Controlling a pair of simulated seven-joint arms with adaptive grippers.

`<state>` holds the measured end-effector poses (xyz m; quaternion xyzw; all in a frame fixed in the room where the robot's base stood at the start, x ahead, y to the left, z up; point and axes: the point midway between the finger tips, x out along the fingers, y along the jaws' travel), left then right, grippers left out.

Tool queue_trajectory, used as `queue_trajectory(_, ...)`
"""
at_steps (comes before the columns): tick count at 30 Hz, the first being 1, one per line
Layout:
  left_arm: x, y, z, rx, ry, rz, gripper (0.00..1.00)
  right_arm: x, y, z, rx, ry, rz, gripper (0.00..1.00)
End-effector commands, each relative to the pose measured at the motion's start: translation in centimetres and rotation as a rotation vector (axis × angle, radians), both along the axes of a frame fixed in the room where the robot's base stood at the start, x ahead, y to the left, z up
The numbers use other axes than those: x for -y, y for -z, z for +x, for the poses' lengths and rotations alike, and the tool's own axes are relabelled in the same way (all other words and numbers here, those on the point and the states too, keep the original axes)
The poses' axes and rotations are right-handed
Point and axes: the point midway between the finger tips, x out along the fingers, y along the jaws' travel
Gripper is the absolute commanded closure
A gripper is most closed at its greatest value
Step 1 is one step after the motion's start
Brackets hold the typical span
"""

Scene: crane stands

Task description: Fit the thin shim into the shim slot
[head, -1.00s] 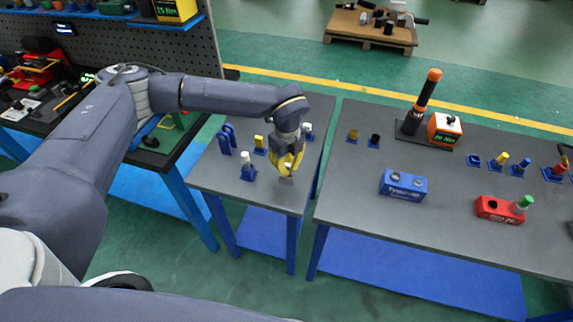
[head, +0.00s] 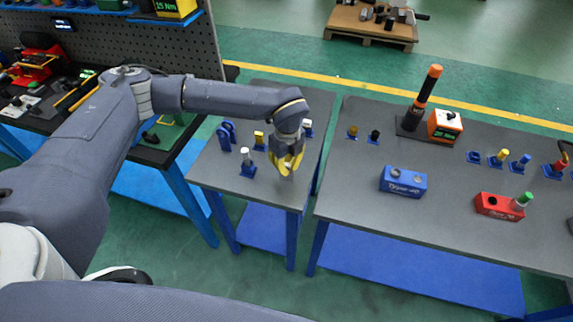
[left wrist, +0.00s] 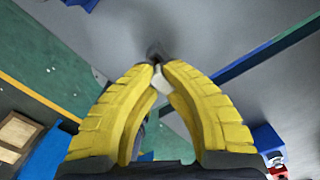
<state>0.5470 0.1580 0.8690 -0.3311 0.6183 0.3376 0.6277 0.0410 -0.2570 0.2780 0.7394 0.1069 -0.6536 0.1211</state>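My left gripper (head: 287,172) has yellow fingers and hangs over the front right part of the small grey table (head: 215,172). In the left wrist view its fingertips (left wrist: 159,70) come together on a small pale piece (left wrist: 162,82), which looks like the thin shim. Most of the piece is hidden by the fingers. A blurred dark patch lies on the grey surface just beyond the tips. I cannot tell which fixture has the shim slot; a blue block (head: 403,182) with lettering stands on the right table. My right gripper is not in view.
Blue stands (head: 248,168) with white or yellow tops stand left of and behind the gripper. The right table (head: 350,215), across a narrow gap, holds a red block (head: 500,206), an orange-handled tool (head: 424,95) and small blue holders. Its front left area is clear.

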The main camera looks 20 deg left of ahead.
Motion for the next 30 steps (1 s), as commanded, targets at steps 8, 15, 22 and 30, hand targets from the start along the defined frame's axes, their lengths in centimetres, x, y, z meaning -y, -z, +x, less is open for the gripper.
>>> queue_trajectory(8,0.0,0.51,0.01,0.0,0.0,0.0,1.0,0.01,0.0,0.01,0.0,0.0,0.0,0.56)
queue_trajectory(15,-0.01,0.95,0.02,0.0,-0.001,0.0,1.0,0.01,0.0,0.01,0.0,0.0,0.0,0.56)
queue_trajectory(22,-0.01,0.95,0.02,0.0,0.0,0.0,0.69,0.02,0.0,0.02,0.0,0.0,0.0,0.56)
queue_trajectory(30,0.0,0.96,0.01,0.0,0.0,0.0,0.67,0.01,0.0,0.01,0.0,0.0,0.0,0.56)
